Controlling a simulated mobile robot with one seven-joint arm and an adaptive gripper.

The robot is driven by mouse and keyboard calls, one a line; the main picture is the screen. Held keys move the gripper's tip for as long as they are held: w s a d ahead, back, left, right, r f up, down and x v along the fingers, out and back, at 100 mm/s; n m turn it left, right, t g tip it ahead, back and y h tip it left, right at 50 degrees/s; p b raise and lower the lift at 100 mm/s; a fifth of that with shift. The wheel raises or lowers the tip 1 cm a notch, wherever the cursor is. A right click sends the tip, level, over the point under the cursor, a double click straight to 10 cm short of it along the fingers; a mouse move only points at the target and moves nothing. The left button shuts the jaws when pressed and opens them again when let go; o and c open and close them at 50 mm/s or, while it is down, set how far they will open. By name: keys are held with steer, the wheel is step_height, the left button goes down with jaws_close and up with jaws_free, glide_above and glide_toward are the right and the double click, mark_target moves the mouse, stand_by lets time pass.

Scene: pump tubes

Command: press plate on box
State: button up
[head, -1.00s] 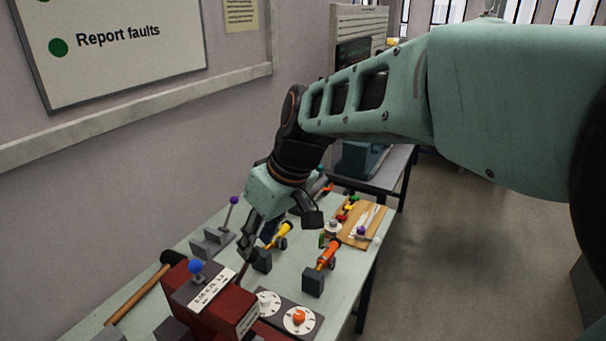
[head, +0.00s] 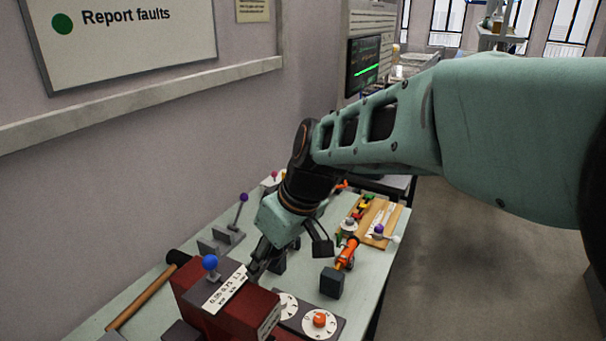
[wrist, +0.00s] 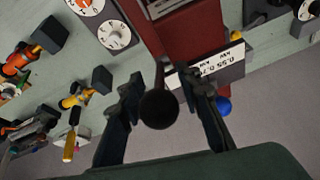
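The dark red box (head: 235,312) stands at the near end of the table. A pale plate (head: 225,289) with black numbers lies along its top, and a blue knob (head: 210,263) stands beside it. The plate also shows in the wrist view (wrist: 215,70). My gripper (head: 256,268) points down at the plate's far end; contact cannot be judged. In the wrist view its fingers (wrist: 160,80) stand apart on either side of a black ball (wrist: 159,109) with a thin dark stem. Whether they grip the ball or only surround it is unclear.
White dials (head: 319,319) sit right of the box. A hammer (head: 142,306) lies to its left. An orange valve (head: 347,252) on a dark block, a purple-knobbed lever (head: 239,212) and a wooden board (head: 372,219) stand farther back. The wall closes the left side.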

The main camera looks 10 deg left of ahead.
steer(key=shift+c, duration=0.7)
jaws_close()
steer(key=b, duration=0.2)
steer(key=d+y+b, duration=0.1)
steer(key=b, duration=0.1)
steer(key=shift+s+f, duration=0.25)
steer(key=shift+f, duration=0.1)
